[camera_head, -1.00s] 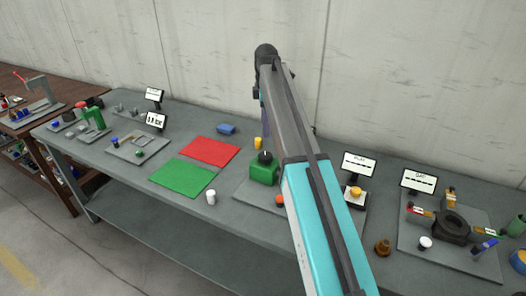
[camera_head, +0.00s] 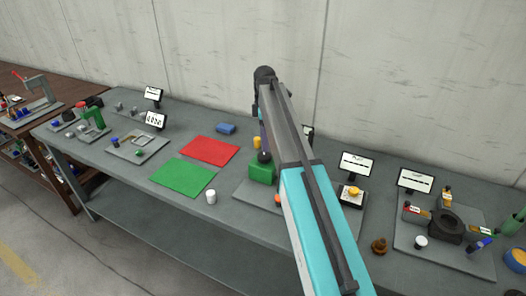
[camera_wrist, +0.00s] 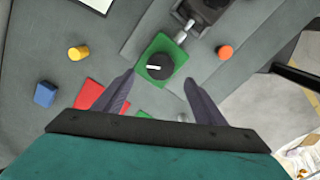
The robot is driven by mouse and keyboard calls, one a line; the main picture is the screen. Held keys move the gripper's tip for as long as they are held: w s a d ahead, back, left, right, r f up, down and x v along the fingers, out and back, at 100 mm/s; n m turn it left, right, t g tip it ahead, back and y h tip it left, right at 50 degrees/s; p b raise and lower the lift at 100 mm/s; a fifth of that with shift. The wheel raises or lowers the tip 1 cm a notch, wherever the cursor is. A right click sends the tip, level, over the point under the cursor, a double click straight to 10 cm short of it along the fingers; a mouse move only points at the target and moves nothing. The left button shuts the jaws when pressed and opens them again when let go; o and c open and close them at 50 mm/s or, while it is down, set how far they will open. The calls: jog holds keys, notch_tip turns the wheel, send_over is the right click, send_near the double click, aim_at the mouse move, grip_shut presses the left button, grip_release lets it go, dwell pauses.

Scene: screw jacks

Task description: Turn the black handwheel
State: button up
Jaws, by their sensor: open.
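The black handwheel (camera_wrist: 158,66) sits on top of a green block (camera_wrist: 148,80) and carries a white mark. In the head view the handwheel (camera_head: 264,157) shows as a small dark knob on the green block (camera_head: 262,173), just left of my arm. My gripper (camera_wrist: 160,79) is open in the wrist view, with one dark finger on each side of the green block. The handwheel lies between and a little beyond the fingertips, with no contact visible. In the head view the fingers are mostly hidden by my arm.
An orange button (camera_wrist: 225,52) and a metal fitting (camera_wrist: 184,29) are near the block. A yellow cylinder (camera_wrist: 78,53), a blue block (camera_wrist: 45,94) and a red mat (camera_head: 209,152) lie to the left. A white cylinder (camera_head: 211,196) stands in front beside the green mat (camera_head: 182,177).

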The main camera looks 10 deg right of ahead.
aim_at(264, 155)
jog(key=shift+f+p, duration=1.3)
jog(key=shift+f, duration=2.4)
jog(key=c, duration=1.1)
jog(key=shift+o, duration=0.2)
jog(key=shift+a, duration=0.1)
